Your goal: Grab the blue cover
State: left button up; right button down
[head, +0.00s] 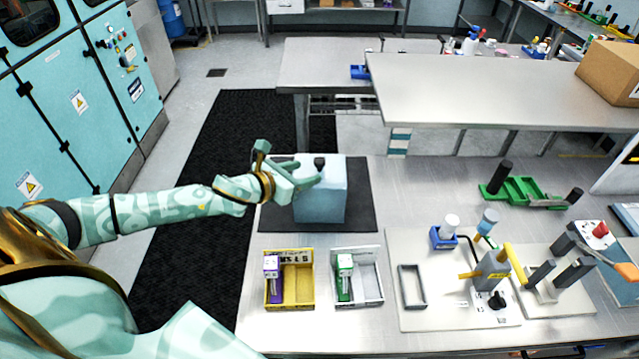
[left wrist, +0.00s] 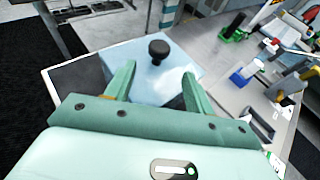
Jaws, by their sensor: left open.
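The blue cover (head: 320,200) is a pale blue box with a black knob on top. It stands on a dark mat (head: 362,213) on the steel table. My left gripper (head: 308,172) is at the cover's upper left in the head view. In the left wrist view the cover (left wrist: 178,58) lies ahead, with its black knob (left wrist: 158,50) between and beyond the two open fingertips (left wrist: 158,72). The fingers look apart from the knob. My right gripper is in neither view.
A yellow bin (head: 299,297) and a grey bin (head: 370,290) stand in front of the mat. A white board (head: 430,318) with fixtures and a green holder (head: 525,190) are to the right. A raised steel shelf (head: 470,90) is behind.

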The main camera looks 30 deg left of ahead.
aim_at(313, 174)
pick_arm(q)
jog(key=x, duration=0.4)
jog(key=shift+w+a, duration=0.15)
jog(key=shift+w, duration=0.3)
grip_shut()
